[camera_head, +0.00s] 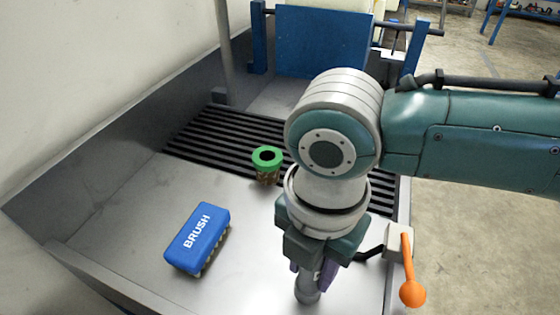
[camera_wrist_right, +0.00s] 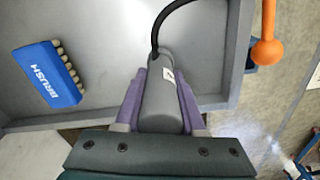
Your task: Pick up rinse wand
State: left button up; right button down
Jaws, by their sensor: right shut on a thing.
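The rinse wand (camera_wrist_right: 162,95) is a dark grey cylinder with a small white label and a black hose at its far end. In the right wrist view it lies between the purple fingers of my right gripper (camera_wrist_right: 160,100), which is shut on it. In the head view my right gripper (camera_head: 308,272) points down over the metal tray, and the rounded grey end of the wand (camera_head: 307,291) shows below the fingers. My right wrist hides much of the wand there. I cannot tell whether the wand touches the tray. My left gripper is not in view.
A blue brush (camera_head: 198,238) lies on the metal tray (camera_head: 130,215) to the left. A green-topped cup-like part (camera_head: 267,158) stands by the black slatted grate (camera_head: 215,140). An orange-handled lever (camera_head: 410,290) sits at the tray's right edge. A blue frame (camera_head: 322,42) stands behind.

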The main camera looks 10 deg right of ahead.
jog(key=shift+r, duration=0.5)
notch_tip(320, 180, up, 18)
jog(key=p, duration=0.3)
notch_tip(320, 180, down, 7)
jog(key=b, duration=0.4)
jog(key=shift+f, duration=0.3)
jog(key=shift+f+b, duration=0.55)
jog(key=shift+f, duration=0.45)
